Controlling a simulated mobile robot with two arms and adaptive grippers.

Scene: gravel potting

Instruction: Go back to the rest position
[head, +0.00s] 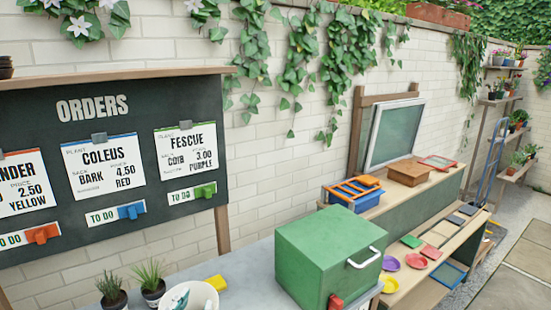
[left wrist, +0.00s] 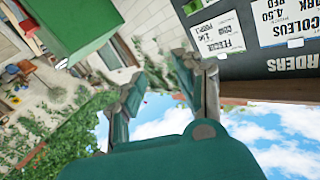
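My left gripper (left wrist: 160,75) shows in the left wrist view, with its two fingers spread apart and nothing between them. That view is upside down, with the sky at the bottom. The orders board (left wrist: 262,65) is at its upper right and the green box (left wrist: 75,25) at its upper left. I cannot make out either gripper in the head view. My right gripper is in neither view.
In the head view, the green box (head: 325,245) stands on a grey counter (head: 250,280). Potted plants (head: 150,280) and a white pot (head: 205,290) are left of it. The orders board (head: 120,220) hangs at left. Wooden benches (head: 425,285) carry coloured saucers and trays at right.

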